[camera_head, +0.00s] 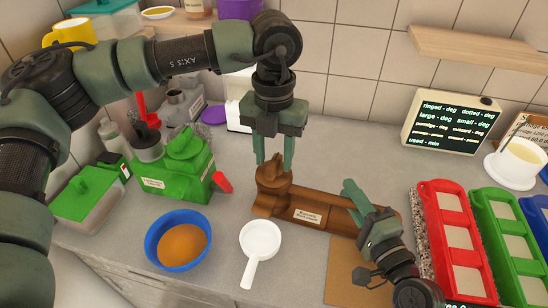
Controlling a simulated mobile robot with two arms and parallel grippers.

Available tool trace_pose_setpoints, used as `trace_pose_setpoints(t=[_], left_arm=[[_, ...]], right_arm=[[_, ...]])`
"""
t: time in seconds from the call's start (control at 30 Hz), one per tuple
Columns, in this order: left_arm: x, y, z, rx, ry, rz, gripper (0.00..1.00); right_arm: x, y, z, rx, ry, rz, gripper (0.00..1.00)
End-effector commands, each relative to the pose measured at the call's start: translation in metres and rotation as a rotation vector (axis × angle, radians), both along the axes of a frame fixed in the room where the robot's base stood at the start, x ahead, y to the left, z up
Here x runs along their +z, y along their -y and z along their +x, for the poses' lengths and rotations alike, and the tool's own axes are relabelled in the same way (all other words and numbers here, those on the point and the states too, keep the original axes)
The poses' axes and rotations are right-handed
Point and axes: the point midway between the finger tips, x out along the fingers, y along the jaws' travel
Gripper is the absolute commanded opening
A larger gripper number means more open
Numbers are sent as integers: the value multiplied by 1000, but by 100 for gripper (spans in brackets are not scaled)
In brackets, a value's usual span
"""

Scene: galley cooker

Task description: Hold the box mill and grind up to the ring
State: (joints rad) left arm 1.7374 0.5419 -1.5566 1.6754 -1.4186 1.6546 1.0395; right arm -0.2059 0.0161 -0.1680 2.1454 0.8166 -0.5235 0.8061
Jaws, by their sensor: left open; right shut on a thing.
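A brown wooden mill (330,217), which I take for the box mill, lies long and low on the counter. A label too small to read surely is on its front, and a raised knob-like part (272,178) is at its left end. My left gripper (274,163) points down just above this part, fingers apart; whether they touch it I cannot tell. My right gripper (357,198) is shut at the mill's right part, which its hand partly hides. I cannot make out a ring mark on the mill.
A blue bowl of orange-brown powder (183,245) and a white scoop (260,240) stand in front. A green machine with a red handle (178,170) is left. Red (452,235) and green (508,240) trays are right, below a lit display (452,122). A wall shelf (480,48) is above.

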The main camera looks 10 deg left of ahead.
Motion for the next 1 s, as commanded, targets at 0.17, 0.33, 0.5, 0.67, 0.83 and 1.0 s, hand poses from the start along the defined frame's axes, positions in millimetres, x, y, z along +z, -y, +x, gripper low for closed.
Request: trace_pose_setpoints(t=[0.17, 0.33, 0.5, 0.67, 0.83, 1.0], left_arm=[[-9, 0, -1, -1, 0, -1, 41], [-9, 0, 0, -1, 0, -1, 41], [-9, 0, 0, -1, 0, -1, 13], [-9, 0, 0, -2, 0, -1, 0], [-9, 0, 0, -14, 0, -1, 0], [-9, 0, 0, -65, -1, 0, 0]], right_arm=[[1, 0, 0, 0, 1, 1, 0], [1, 0, 0, -1, 1, 1, 0], [1, 0, 0, -1, 1, 1, 0], [1, 0, 0, -1, 1, 1, 0], [1, 0, 0, -1, 1, 1, 0], [1, 0, 0, -1, 1, 1, 0]])
